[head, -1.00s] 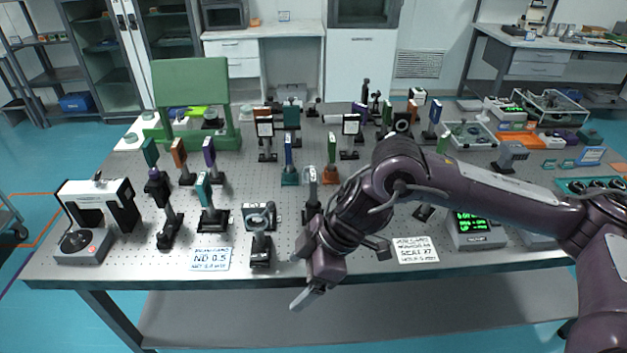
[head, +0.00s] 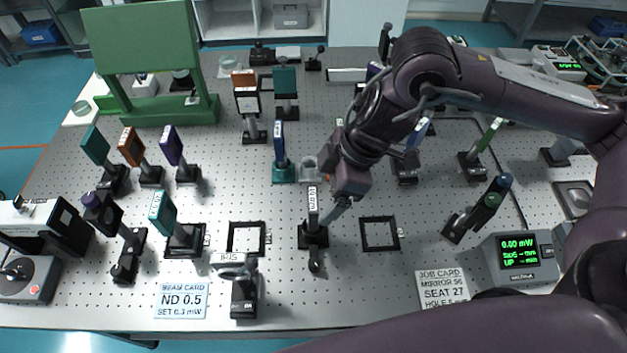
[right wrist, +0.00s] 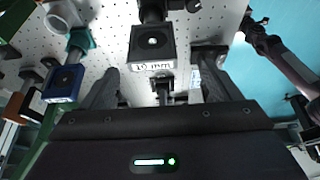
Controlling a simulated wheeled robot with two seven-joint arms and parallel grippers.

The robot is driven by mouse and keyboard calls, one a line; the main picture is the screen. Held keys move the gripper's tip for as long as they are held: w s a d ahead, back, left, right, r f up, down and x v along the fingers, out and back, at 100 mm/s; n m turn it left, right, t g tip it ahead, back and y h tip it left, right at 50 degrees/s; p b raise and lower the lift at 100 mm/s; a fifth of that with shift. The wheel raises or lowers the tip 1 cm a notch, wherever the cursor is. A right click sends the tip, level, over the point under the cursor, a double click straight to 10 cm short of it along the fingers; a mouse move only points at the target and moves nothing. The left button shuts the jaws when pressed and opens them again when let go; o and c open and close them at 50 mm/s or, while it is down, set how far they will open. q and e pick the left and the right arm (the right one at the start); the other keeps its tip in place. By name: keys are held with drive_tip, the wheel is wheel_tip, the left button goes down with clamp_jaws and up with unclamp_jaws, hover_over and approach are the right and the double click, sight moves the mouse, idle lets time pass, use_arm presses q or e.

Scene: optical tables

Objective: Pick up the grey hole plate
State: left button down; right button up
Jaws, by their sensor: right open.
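The grey hole plate (head: 312,203) stands upright on a black post and base on the table, seen nearly edge-on in the head view, with a white label on it. In the upside-down right wrist view, the dark square plate (right wrist: 152,45) shows a small round hole and a label along its edge. My right gripper (head: 331,200) is just right of the plate, close to its top; one finger is partly hidden in the head view. In the wrist view its two fingers (right wrist: 160,88) are spread apart with nothing held between them. My left gripper is not in view.
A blue plate on a teal base (head: 280,160) and a small grey cylinder (head: 309,168) stand just behind. Empty black frames (head: 247,224) (head: 380,219) lie on either side. A job card (head: 442,289) lies in front.

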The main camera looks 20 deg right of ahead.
sight(315, 198)
drive_tip(key=shift+w+d, duration=0.1)
drive_tip(key=shift+w, duration=0.25)
drive_tip(key=shift+w+f, duration=0.2)
drive_tip(key=shift+f, duration=0.1)
drive_tip(key=shift+s+a+f, duration=0.15)
drive_tip(key=shift+a+f, duration=0.35)
drive_tip(key=shift+f, duration=0.3)
drive_tip(key=shift+a+f+p, duration=0.25)
drive_tip(key=shift+f+p, duration=0.05)
drive_tip(key=shift+p, duration=0.15)
drive_tip(key=x, duration=0.2)
drive_tip(key=p+x, duration=0.1)
drive_tip(key=shift+w+a+f, duration=0.1)
drive_tip(key=shift+w+f, duration=0.25)
drive_tip(key=shift+a+f, duration=0.1)
drive_tip(key=shift+f, duration=0.3)
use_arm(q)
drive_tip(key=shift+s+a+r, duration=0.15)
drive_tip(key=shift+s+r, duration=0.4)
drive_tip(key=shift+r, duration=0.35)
use_arm(e)
drive_tip(key=shift+c, duration=0.2)
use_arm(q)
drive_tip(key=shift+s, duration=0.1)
use_arm(e)
drive_tip(key=shift+r, duration=0.1)
drive_tip(key=c, duration=1.2)
